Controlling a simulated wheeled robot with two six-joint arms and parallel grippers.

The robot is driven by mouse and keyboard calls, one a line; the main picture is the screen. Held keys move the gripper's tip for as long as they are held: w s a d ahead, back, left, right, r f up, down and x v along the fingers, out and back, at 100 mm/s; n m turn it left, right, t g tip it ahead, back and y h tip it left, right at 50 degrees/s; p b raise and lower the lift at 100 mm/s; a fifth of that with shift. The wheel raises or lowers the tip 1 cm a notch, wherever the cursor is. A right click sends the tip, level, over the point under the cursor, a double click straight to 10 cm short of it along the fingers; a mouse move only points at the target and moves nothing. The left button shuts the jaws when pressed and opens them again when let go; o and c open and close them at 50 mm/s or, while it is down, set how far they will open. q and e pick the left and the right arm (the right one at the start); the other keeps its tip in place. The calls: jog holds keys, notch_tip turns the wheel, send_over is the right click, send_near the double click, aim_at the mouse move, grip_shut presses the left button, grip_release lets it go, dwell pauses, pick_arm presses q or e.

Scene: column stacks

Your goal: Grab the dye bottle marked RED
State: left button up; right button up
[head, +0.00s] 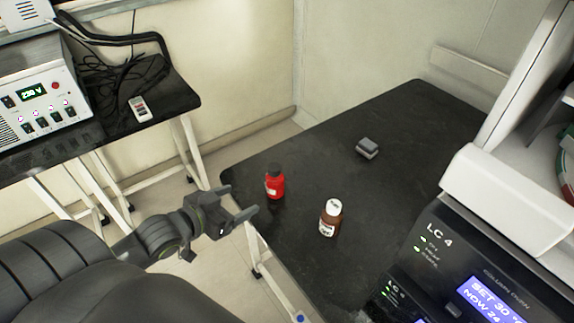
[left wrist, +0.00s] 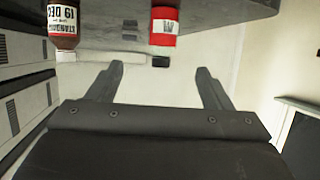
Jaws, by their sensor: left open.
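The red dye bottle (head: 275,184) with a dark cap stands upright near the left edge of the dark table (head: 290,235). It also shows upside down at the top of the left wrist view (left wrist: 164,27), with a white label. A brown bottle (head: 329,218) with a white cap and white label stands to its right and nearer me; it also shows in the left wrist view (left wrist: 63,25). My left gripper (head: 243,203) is open and empty, left of the red bottle and apart from it, just off the table edge. My right gripper is not in view.
A small grey block (head: 367,148) lies further back on the table. Stacked LC 4 units (head: 440,265) stand at the right. A side bench (head: 180,98) at the left bears a power supply (head: 45,105), cables and a small white device (head: 139,108). The table's middle is clear.

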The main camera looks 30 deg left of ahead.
aim_at(269, 185)
pick_arm(q)
jog(key=b+x, duration=0.1)
jog(key=x, duration=1)
jog(key=shift+w+a+f+b, duration=0.1)
jog(key=shift+w+a+b, duration=0.05)
jog(key=shift+b, duration=0.15)
jog(key=shift+x, duration=2.95)
jog(key=shift+a+f, duration=0.1)
jog(key=shift+a, duration=0.1)
jog(key=shift+c, duration=0.4)
jog(key=c, duration=1.1)
